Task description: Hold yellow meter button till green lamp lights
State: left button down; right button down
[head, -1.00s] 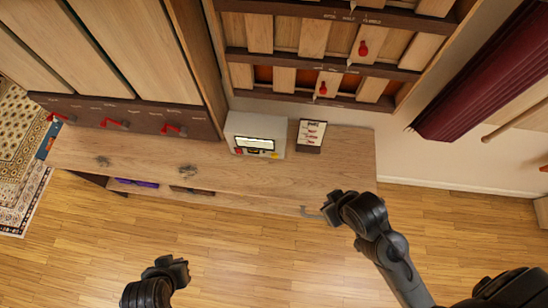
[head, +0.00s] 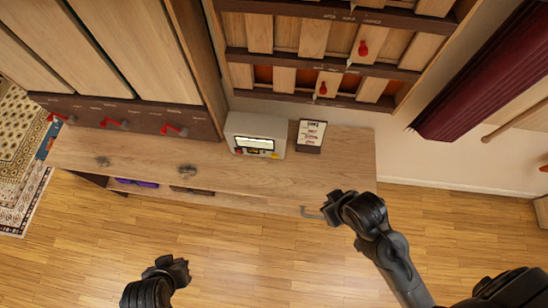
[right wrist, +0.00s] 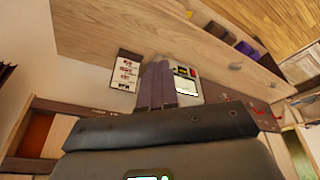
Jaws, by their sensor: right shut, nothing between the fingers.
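The meter (head: 240,126) is a pale box with a bright display (head: 254,143), standing on the wooden bench against the slatted cabinet. Its yellow button (head: 275,155) is at the front right of its face, with a red one at the front left. No lit green lamp can be made out on it. My right gripper (head: 331,207) is by the bench's front edge, to the right of the meter and apart from it. In the right wrist view its fingers (right wrist: 155,86) are shut and empty, partly covering the meter (right wrist: 188,90). My left gripper (head: 172,268) is over the floor, far from the bench.
A small card on a stand (head: 311,134) stands just right of the meter. The bench top (head: 225,178) in front of the meter is clear. Red levers (head: 174,130) line the left cabinet.

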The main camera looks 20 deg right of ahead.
jog(key=shift+w, duration=0.1)
dwell(0.4)
jog(key=w+a+f+m+t+b, duration=0.1)
jog(key=w+f+b, duration=0.5)
jog(key=f, duration=0.6)
jog(key=w+a+f+m+t+y+b, duration=0.1)
jog(key=w+a+f+t+b, duration=0.3)
jog(key=w+f+b, duration=0.3)
jog(key=w+a+f+t+b, duration=0.3)
jog(key=w+f+b, duration=0.4)
jog(key=f, duration=0.9)
jog(key=shift+a+f+m+y+b, duration=0.35)
jog(key=shift+a+b, duration=0.25)
jog(key=shift+b, duration=1.2)
jog(key=shift+w+t+b, duration=0.3)
jog(key=shift+w+b, duration=0.35)
jog(key=shift+b, duration=0.05)
jog(key=shift+w, duration=0.1)
